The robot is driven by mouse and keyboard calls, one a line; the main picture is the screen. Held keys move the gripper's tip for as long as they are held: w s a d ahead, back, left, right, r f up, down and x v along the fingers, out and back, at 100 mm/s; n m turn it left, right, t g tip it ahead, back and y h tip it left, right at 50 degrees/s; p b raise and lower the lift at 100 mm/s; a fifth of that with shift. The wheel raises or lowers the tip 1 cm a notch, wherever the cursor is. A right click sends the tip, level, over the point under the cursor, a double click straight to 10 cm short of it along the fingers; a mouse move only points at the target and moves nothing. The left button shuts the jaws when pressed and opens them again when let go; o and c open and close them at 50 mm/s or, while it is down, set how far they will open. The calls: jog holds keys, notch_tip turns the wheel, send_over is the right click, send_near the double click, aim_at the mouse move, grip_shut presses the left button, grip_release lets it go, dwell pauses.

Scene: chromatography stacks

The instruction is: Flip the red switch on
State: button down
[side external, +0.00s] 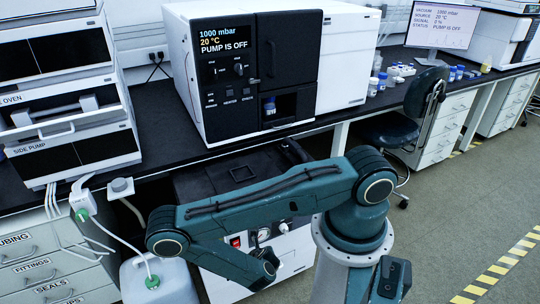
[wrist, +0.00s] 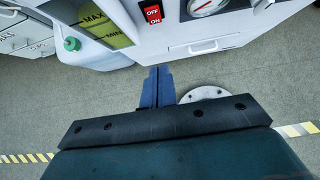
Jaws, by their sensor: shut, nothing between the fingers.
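The red switch (wrist: 152,13) is on the white front panel of the pump cabinet, at the top of the wrist view. It carries OFF and ON labels. It also shows small in the side external view (side external: 235,242), just above my forearm. My gripper (wrist: 157,72) is shut and empty, its blue fingers pointing toward the panel below the switch in the wrist view. The fingertips appear apart from the switch. In the side external view my arm hides the fingers. The display (side external: 224,37) reads PUMP IS OFF.
A round gauge (wrist: 208,6) sits right of the switch, with a drawer (wrist: 203,47) below it. A plastic jug (wrist: 88,50) with a green cap stands at the left. The bench (side external: 165,120) overhangs the cabinet. Grey floor is open in front.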

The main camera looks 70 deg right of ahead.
aim_at(236, 244)
jog(key=shift+d+f, duration=0.1)
jog(key=w+d+r+x, duration=0.1)
jog(key=x, duration=1.1)
jog(key=shift+w+d+r, duration=0.15)
jog(key=shift+w+d, duration=0.25)
jog(key=shift+w, duration=0.05)
dwell(0.3)
jog(key=shift+w+d, duration=0.15)
dwell(0.4)
